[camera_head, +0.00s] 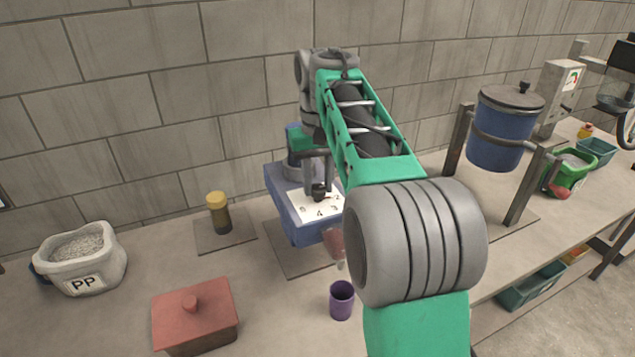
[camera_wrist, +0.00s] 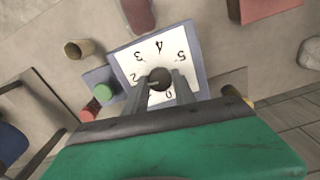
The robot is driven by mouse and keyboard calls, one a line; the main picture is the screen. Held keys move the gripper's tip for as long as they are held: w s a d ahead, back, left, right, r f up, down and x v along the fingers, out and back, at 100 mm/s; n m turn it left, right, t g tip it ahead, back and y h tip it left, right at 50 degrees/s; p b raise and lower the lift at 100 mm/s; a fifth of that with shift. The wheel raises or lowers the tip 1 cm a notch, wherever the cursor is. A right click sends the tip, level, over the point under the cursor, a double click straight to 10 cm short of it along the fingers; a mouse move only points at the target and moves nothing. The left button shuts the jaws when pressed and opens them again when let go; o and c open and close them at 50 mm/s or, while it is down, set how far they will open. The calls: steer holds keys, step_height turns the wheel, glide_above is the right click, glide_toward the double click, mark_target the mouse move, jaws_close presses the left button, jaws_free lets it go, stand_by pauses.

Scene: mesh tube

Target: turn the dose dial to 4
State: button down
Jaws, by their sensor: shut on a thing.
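The dose dial is a black round knob (camera_head: 319,193) on a white numbered face (camera_head: 305,209), on the front of a blue dosing unit (camera_head: 302,237). In the wrist view the knob (camera_wrist: 160,79) sits between my two fingers, with the numbers 2, 3, 4 and 5 readable around it on the face (camera_wrist: 122,67). My gripper (camera_wrist: 161,84) is shut on the knob, one finger on each side. A short light mark on the knob seems to point left, near the 2, but the fingers partly hide that side. The lower numbers are partly covered.
A reddish spout (camera_head: 334,243) hangs at the unit's front, and a purple cup (camera_head: 342,300) stands nearby. A yellow-capped jar (camera_head: 219,213), a red lidded box (camera_head: 195,318) and a white PP bag (camera_head: 82,260) are left. A blue lidded tank (camera_head: 503,130) stands right.

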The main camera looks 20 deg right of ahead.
steer(key=m, duration=0.5)
steer(key=shift+m, duration=0.3)
steer(key=m, duration=0.9)
steer(key=shift+m, duration=0.4)
steer(key=m, duration=0.4)
steer(key=shift+m+p, duration=0.3)
steer(key=shift+m, duration=0.1)
steer(key=c, duration=1)
jaws_free()
